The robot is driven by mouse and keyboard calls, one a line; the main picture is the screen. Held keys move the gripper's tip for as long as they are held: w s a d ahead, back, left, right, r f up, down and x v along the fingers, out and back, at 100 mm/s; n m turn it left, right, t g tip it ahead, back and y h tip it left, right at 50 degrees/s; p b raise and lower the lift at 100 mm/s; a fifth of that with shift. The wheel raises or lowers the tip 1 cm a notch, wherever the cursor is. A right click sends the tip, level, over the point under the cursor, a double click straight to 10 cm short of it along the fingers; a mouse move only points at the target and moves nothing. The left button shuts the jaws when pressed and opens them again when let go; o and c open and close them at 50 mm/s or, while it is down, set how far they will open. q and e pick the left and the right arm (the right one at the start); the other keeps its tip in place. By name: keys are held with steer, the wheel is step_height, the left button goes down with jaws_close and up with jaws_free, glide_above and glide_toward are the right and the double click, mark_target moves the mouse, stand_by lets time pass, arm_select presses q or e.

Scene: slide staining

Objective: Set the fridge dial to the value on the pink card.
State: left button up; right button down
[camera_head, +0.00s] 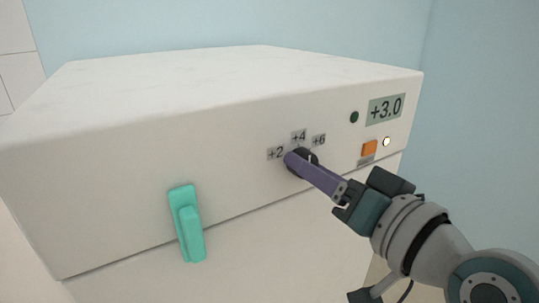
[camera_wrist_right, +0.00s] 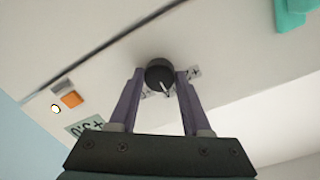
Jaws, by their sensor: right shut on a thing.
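The fridge dial (camera_head: 311,157) is a black round knob with a white pointer mark, on the white fridge's front panel. Labels +2, +4 and +6 (camera_head: 299,136) sit around its upper side. The display (camera_head: 386,108) reads +3.0. My right gripper (camera_head: 293,158) has its purple fingers at the dial and hides part of it. In the right wrist view, the two fingers stand on either side of the dial (camera_wrist_right: 159,73), shut on it, with the white mark showing between them. The pink card is not in view. My left gripper is not in view.
A teal handle (camera_head: 187,222) sticks out of the fridge front, left of the dial. A dark green round spot (camera_head: 354,117), an orange button (camera_head: 370,148) and a lit white lamp (camera_head: 386,141) are near the display. The fridge top (camera_head: 220,82) is bare.

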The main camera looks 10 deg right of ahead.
stand_by(0.5)
steer(key=shift+c, duration=1.8)
jaws_free()
steer(key=v, duration=1)
